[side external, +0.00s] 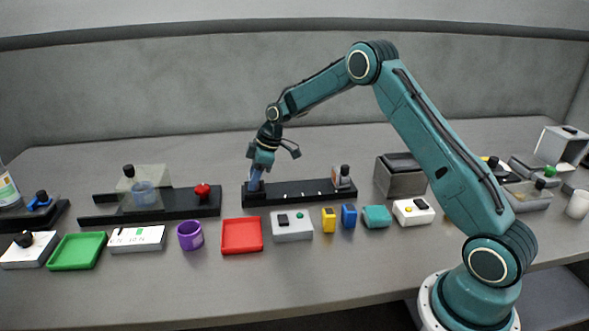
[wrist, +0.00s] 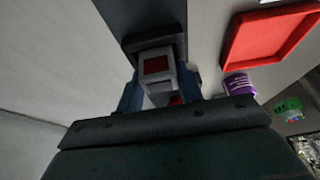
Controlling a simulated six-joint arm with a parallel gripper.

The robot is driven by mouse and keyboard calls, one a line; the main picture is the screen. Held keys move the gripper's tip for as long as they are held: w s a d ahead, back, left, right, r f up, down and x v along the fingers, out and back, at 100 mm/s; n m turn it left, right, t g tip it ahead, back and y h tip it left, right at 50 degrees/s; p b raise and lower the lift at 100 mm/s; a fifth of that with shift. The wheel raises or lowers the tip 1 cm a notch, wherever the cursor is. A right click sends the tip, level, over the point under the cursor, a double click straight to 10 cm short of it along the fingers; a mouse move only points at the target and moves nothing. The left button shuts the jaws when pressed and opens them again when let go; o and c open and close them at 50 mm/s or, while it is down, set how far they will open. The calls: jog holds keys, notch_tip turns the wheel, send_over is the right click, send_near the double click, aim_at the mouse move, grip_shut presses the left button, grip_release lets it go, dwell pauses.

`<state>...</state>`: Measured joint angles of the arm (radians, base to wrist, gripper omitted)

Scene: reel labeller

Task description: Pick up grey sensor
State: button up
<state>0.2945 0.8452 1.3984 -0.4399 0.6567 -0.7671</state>
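The grey sensor (wrist: 158,88) is a light grey block with a dark red square on its face, in the wrist view. It lies between the two blue fingers of my gripper (wrist: 162,90), one finger close along each side. I cannot tell whether the fingers press on it. In the side view my gripper (side external: 255,182) points down at the left end of the long black rail (side external: 300,195), low over it. The sensor is hidden there by my fingers.
A red tray (side external: 242,236) and a purple cup (side external: 190,235) stand in front of the rail. A grey piece with a black knob (side external: 342,178) stands at the rail's right end. A black fixture with a red knob (side external: 202,191) is to the left.

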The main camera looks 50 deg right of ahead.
dwell(0.3)
notch_tip(320, 180, up, 20)
dwell(0.8)
jog(key=shift+a, duration=0.1)
dwell(0.4)
